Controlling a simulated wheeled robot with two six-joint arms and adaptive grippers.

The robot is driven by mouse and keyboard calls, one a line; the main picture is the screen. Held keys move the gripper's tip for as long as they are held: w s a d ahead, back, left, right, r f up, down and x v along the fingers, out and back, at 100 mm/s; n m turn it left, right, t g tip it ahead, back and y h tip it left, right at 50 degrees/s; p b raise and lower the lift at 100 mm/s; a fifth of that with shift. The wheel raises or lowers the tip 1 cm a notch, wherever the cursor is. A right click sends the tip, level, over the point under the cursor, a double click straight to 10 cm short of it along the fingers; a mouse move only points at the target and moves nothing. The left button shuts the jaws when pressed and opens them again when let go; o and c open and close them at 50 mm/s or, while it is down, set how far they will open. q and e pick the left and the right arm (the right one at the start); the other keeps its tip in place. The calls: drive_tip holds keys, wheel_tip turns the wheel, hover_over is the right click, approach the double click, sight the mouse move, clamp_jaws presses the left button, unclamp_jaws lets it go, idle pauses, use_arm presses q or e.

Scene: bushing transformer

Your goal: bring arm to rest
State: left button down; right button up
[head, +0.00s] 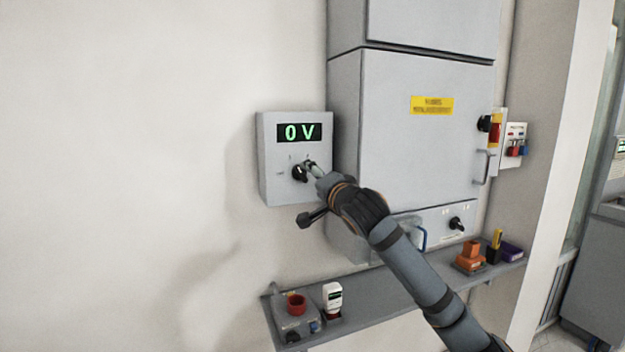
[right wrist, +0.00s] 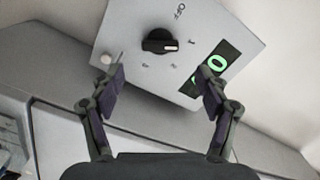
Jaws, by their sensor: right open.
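My right arm reaches up from the lower right of the head view, with its gripper (head: 312,170) in front of a grey wall box (head: 268,160). The box has a black rotary knob (head: 299,173) and a display (head: 299,132) with green "0 V". In the right wrist view my right gripper (right wrist: 165,105) is open, with its two fingers spread and nothing between them. The knob (right wrist: 158,41) shows beyond the fingertips, apart from them. The display (right wrist: 212,68) is partly hidden by the right-hand finger. My left gripper is not in view.
A large grey cabinet (head: 425,130) with a yellow label stands right of the box. A shelf (head: 375,302) below holds a device with a red top (head: 296,304), a white meter (head: 332,297) and orange blocks (head: 471,254). The wall at left is bare.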

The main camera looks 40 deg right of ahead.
idle(0.4)
drive_tip(key=s+a+f+n+g+y, duration=0.1)
drive_tip(key=s+a+f+n+g, duration=0.2)
drive_tip(key=f, duration=0.9)
drive_tip(key=s+a+f+n+g+y, duration=0.1)
drive_tip(key=s+a+f+n+g, duration=0.3)
drive_tip(key=f, duration=0.7)
drive_tip(key=s+a+f+n+y, duration=0.15)
drive_tip(key=a+f, duration=0.25)
drive_tip(key=f, duration=0.8)
drive_tip(key=s+a+f+n+g, duration=0.3)
drive_tip(key=s+f, duration=0.4)
drive_tip(key=s, duration=0.3)
drive_tip(key=s+a+f+n+g, duration=0.35)
drive_tip(key=s+f, duration=0.35)
drive_tip(key=s, duration=0.3)
drive_tip(key=s+d+f+g, duration=0.1)
drive_tip(key=s+d+f, duration=0.1)
drive_tip(key=f, duration=1.1)
drive_tip(key=s+d+f+g, duration=0.1)
drive_tip(key=f, duration=1.2)
drive_tip(key=s+d+f, duration=0.1)
drive_tip(key=s+f, duration=1.6)
drive_tip(key=s, duration=0.2)
drive_tip(key=shift+d+g, duration=0.3)
drive_tip(key=shift+g, duration=0.05)
